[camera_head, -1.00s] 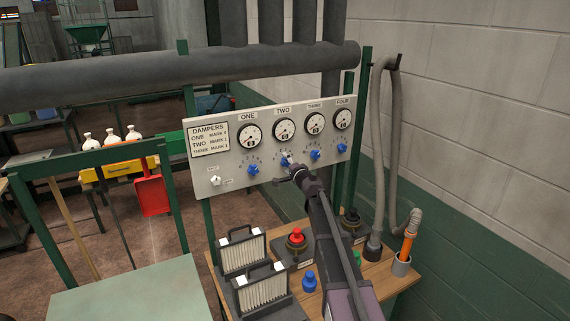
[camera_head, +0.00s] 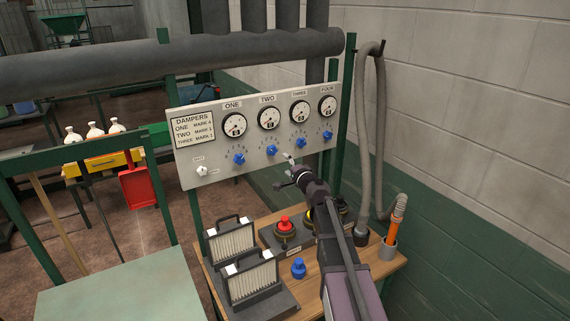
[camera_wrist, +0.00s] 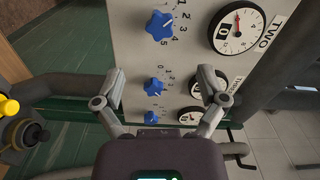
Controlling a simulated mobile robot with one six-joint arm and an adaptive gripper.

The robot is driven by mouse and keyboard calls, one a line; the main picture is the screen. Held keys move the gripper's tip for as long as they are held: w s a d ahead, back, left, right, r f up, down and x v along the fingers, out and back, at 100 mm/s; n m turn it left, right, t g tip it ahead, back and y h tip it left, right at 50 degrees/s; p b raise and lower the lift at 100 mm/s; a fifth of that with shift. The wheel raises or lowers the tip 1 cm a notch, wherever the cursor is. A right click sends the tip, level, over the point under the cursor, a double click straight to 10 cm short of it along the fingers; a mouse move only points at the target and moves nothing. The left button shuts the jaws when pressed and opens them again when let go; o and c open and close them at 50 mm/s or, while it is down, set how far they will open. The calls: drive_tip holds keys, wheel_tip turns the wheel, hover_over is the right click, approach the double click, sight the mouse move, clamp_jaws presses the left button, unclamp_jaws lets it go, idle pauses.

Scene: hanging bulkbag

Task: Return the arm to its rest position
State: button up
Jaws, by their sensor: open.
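My gripper (camera_head: 287,171) is open and empty, just in front of the damper panel (camera_head: 222,181), below and right of the blue knob under gauge TWO (camera_head: 272,150). In the wrist view, my gripper (camera_wrist: 162,84) has its two fingers spread wide. The knob for TWO (camera_wrist: 160,25) lies beyond the fingertips, apart from them. Two more blue knobs (camera_wrist: 153,87) show between the fingers. My arm comes up from the lower right of the head view and hides part of the bench.
A wooden bench (camera_head: 318,272) below the panel holds filter boxes (camera_head: 250,282), a red-topped device (camera_head: 285,226) and a blue knob-like piece (camera_head: 298,268). A grey hose (camera_head: 362,140) hangs at the right by the wall. A thick pipe (camera_head: 150,69) crosses above the panel.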

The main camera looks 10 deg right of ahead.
drive_tip(key=s+a+f+n+g+y+b, duration=0.1)
drive_tip(key=s+a+f+n+g+b, duration=0.1)
drive_tip(key=s+a+f+n+g, duration=0.4)
drive_tip(key=s+a+f+n+g+y+b, duration=0.1)
drive_tip(key=s+a+f+n+g+b, duration=0.2)
drive_tip(key=s+f, duration=0.5)
drive_tip(key=s+d+f+n+g+h+b, duration=0.1)
drive_tip(key=s+d+f+g+h, duration=0.1)
drive_tip(key=s+f, duration=0.4)
drive_tip(key=s+d+f+n+g+h+b, duration=0.1)
drive_tip(key=s+f+g+h, duration=0.4)
drive_tip(key=s, duration=0.9)
drive_tip(key=d+f+n+g, duration=0.1)
drive_tip(key=d, duration=0.1)
drive_tip(key=shift+d+n+h, duration=0.3)
